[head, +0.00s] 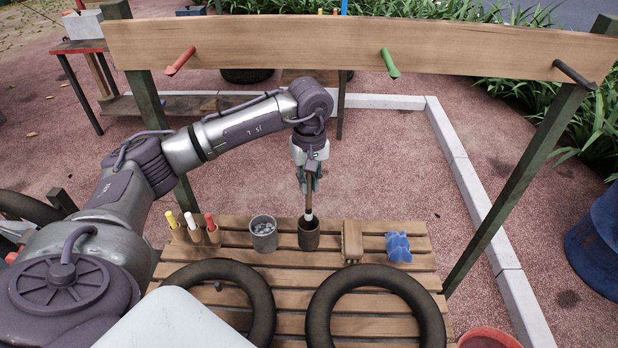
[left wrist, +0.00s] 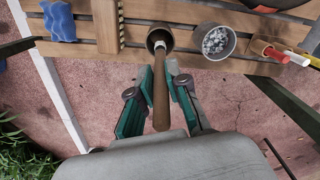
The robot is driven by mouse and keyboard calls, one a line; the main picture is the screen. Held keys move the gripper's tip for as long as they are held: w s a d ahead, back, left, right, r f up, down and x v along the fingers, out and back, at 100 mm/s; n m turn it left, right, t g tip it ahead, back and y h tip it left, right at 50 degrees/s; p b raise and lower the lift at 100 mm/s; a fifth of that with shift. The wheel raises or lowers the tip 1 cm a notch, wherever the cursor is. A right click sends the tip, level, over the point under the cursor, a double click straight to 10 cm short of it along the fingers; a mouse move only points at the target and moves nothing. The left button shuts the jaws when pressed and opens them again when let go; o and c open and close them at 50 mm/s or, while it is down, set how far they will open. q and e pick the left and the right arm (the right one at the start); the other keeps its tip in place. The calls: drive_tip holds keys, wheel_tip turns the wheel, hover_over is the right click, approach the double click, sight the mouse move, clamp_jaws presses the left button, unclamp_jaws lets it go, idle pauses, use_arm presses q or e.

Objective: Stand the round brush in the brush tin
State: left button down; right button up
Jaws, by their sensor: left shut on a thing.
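The round brush (head: 308,203) has a brown wooden handle and a pale collar, and hangs nearly upright, head down. My left gripper (head: 311,182) is shut on its handle. The brush tin (head: 309,240), a dark brown cup, stands on the slatted table right below. The pale collar is at the tin's mouth; the bristles are hidden, and I cannot tell how deep they sit. In the left wrist view the handle (left wrist: 160,100) runs between the green-padded fingers (left wrist: 158,85) toward the tin (left wrist: 151,40). My right gripper is not in view.
A grey tin of small metal pieces (head: 263,234) stands left of the brush tin, and a holder with coloured markers (head: 194,232) further left. A wooden block brush (head: 352,243) and blue cloth (head: 398,247) lie right. Two black tyres (head: 375,275) lie in front. A pegged beam (head: 300,45) crosses behind.

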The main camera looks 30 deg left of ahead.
sight(309, 207)
use_arm(q)
drive_tip(key=shift+f+b, duration=2.45)
drive_tip(key=shift+f, duration=0.8)
drive_tip(key=c, duration=1.1)
unclamp_jaws()
drive_tip(key=shift+o, duration=0.2)
drive_tip(key=shift+r, duration=0.15)
wheel_tip(309, 207, up, 12)
drive_tip(key=shift+f, duration=0.1)
